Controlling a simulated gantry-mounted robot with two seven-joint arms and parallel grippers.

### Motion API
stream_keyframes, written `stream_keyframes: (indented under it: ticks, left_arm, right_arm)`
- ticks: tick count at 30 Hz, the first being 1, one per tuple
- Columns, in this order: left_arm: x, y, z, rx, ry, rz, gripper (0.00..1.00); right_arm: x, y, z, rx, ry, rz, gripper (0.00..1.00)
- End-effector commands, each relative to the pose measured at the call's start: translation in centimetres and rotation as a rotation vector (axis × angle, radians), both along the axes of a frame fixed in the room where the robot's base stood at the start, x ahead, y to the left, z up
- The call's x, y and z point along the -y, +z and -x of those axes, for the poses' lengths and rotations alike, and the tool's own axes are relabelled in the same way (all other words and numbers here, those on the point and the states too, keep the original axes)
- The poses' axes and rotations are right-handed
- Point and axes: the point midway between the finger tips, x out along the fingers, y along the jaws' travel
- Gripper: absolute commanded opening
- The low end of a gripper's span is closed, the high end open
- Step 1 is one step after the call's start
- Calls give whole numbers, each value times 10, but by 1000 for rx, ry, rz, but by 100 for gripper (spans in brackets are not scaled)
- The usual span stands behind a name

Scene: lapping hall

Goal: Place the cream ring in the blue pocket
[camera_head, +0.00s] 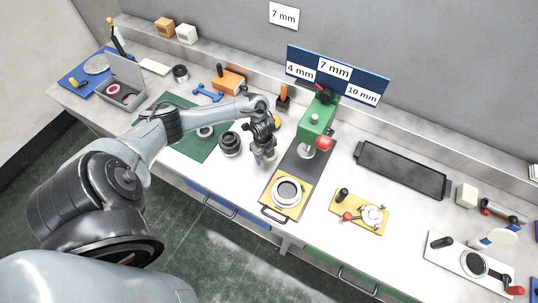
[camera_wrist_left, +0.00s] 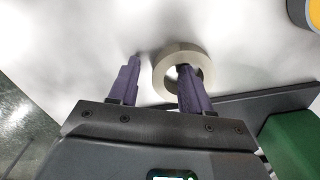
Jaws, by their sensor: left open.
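The cream ring (camera_wrist_left: 162,70) lies on the pale bench top in the left wrist view. My left gripper (camera_wrist_left: 160,66) is open there. Its right finger overlaps the ring, with the tip in front of the ring's hole; its left finger is apart from it to the left. I cannot tell whether the finger touches the ring. In the head view my left gripper (camera_head: 264,158) hangs low over the bench, left of the black plate, and mostly hides the ring. I cannot make out a blue pocket for certain. My right gripper is not in view.
A green press (camera_head: 318,125) stands right of the gripper, on a black plate with a yellow fixture (camera_head: 299,206). A dark round part (camera_head: 230,146) sits close left, beside a green mat (camera_head: 197,151). A blue mat (camera_head: 68,85) lies far left. A black tray (camera_head: 403,172) is at right.

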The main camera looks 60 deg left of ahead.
Motion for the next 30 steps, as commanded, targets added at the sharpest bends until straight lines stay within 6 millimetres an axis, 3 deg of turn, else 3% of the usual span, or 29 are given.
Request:
stream_keyframes:
  ticks: [7,17,30]
  left_arm:
    - [0,-1,0,0,-1,0,48]
    - [0,-1,0,0,0,0,0]
    - [0,1,-1,1,0,0,0]
  right_arm:
    - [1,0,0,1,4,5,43]
    - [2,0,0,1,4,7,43]
    - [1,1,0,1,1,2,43]
